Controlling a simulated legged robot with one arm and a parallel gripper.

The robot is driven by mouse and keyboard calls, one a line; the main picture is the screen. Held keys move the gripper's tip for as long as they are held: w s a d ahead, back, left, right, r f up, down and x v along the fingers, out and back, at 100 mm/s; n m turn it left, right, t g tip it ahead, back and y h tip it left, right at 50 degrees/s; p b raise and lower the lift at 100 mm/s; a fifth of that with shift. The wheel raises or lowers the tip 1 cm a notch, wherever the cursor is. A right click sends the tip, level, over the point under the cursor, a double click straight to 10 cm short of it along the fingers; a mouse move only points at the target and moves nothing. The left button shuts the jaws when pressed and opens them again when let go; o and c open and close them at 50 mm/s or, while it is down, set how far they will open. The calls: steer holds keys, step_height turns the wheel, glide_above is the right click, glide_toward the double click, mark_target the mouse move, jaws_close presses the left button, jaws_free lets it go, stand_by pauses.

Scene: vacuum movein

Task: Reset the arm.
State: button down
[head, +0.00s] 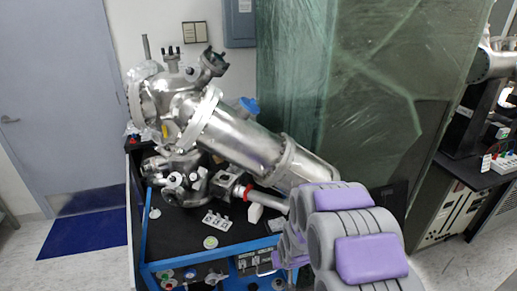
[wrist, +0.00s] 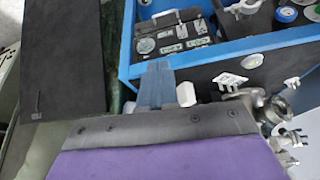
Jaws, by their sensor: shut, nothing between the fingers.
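My arm with purple and grey padding (head: 350,235) rises at the lower right of the head view, in front of the workbench. Its near links hide most of my gripper there. In the wrist view my gripper (wrist: 157,82) shows as a narrow blue-grey tip beyond the purple and black wrist cover. It is shut and empty. It lies over the front part of the blue-edged bench (wrist: 125,70). I cannot tell its exact height above the bench.
A large steel vacuum chamber (head: 230,135) lies tilted across the bench, close beyond my arm. A green plastic-wrapped panel (head: 350,100) stands behind. Small fittings (head: 215,220) lie on the black top. A blue mat (head: 85,222) and open floor are at left, by a door (head: 60,100).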

steer(key=s+d+r+g, duration=0.2)
steer(key=s+r, duration=0.6)
steer(key=s, duration=0.4)
steer(key=s+d+r+m+g, duration=0.1)
steer(key=s+r+g, duration=0.1)
steer(key=s+r, duration=0.6)
steer(key=s+d+r+g, duration=0.2)
steer(key=s+r, duration=0.6)
steer(key=s, duration=0.9)
steer(key=shift+d+r+m+g+h, duration=0.15)
steer(key=shift+d+m+g+h, duration=0.15)
steer(key=shift+m+g, duration=0.1)
